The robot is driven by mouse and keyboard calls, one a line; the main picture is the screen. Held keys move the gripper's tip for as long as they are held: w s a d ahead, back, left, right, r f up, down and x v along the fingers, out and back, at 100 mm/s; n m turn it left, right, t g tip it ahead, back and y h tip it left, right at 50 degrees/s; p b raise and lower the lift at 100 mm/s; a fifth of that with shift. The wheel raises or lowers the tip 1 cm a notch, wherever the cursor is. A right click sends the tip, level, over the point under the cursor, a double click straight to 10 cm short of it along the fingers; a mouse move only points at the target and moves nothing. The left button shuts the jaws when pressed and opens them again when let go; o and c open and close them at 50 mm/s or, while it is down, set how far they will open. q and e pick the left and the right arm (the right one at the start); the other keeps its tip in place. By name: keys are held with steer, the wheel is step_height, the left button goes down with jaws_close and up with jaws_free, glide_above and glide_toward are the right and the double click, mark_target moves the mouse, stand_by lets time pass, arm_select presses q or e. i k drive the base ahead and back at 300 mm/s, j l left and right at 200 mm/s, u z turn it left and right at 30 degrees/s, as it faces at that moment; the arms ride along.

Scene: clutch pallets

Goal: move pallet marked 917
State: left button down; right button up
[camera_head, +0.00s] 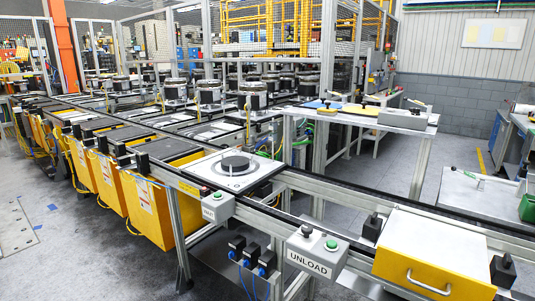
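A square white pallet (222,180) with a dark round plate (237,163) on top sits on the near conveyor, at the middle of the head view. Other pallets stand further back on the conveyor lines, several of them carrying dark cylindrical clutch stacks (252,97). No marking 917 is legible on any pallet. Neither of my grippers is in view.
A grey UNLOAD button box (317,252) and a second button box (218,206) are fixed along the near conveyor rail (350,196). A yellow drawer unit (435,258) stands at the lower right, a workbench (360,118) behind. Open floor (90,255) lies at lower left.

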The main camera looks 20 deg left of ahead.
mark_target(236, 173)
steer(key=i+j+z, duration=0.1)
steer(key=j+z, duration=0.6)
steer(key=k+j+z, duration=0.1)
steer(key=j+z, duration=0.3)
steer(key=j, duration=1.1)
steer(key=k+j+z, duration=0.15)
steer(key=j, duration=0.75)
steer(key=k+j+z, duration=0.15)
steer(key=j, duration=0.35)
steer(key=k+j, duration=0.1)
steer(key=j, duration=0.3)
steer(key=k+j, duration=0.1)
steer(key=j, duration=0.35)
steer(key=k+j, duration=0.1)
steer(key=j, duration=0.7)
steer(key=k, duration=0.05)
